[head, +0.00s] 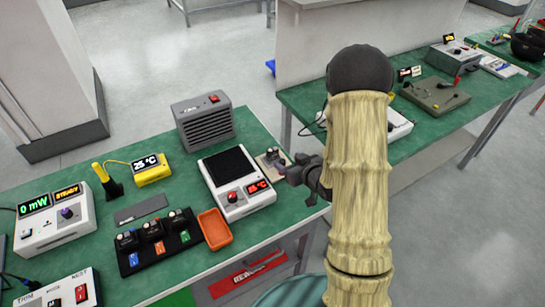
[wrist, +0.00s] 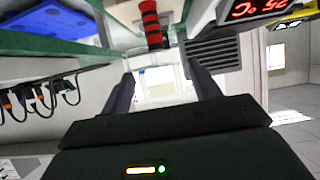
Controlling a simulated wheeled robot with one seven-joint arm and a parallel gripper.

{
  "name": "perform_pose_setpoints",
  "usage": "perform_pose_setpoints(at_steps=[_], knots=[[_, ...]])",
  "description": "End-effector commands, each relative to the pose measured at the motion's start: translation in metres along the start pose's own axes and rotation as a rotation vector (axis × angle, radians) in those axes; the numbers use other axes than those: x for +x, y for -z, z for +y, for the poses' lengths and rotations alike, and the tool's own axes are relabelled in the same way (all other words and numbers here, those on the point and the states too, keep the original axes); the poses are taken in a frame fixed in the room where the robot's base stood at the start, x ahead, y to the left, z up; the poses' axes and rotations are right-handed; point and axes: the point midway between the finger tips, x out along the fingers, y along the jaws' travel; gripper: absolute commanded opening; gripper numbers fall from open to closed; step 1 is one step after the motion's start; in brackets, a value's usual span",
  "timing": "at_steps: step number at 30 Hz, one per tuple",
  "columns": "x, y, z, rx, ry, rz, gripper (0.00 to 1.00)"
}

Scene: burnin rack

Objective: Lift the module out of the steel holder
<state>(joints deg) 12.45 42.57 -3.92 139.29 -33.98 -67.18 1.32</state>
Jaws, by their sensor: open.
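In the head view a small pale plate (head: 266,158) with dark upright parts on it stands at the right edge of the near green bench, beside the white hot plate. It may be the steel holder; a module in it is too small to make out. My gripper (head: 284,176) is just right of it at the bench edge. In the wrist view my gripper (wrist: 162,85) has its two dark fingers wide apart with nothing held between them. A red and black ribbed handle (wrist: 151,24) shows beyond the fingertips. I cannot tell whether it belongs to the module.
The white hot plate (head: 238,184) reads 25 °C, with a grey vented box (head: 203,122) behind it. An orange tray (head: 214,229) and a black rack (head: 158,242) with several small modules lie nearer. My arm hides part of the second bench (head: 445,125).

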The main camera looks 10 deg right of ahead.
Motion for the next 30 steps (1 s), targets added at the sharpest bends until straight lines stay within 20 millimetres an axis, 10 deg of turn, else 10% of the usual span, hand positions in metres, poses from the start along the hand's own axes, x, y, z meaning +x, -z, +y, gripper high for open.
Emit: perform_pose_setpoints(at_steps=[7, 30], knots=[[0.043, -0.001, 0.000, -0.001, 0.000, 0.000, 0.62], [0.094, -0.004, 0.001, -0.001, 0.001, 0.000, 0.62]])
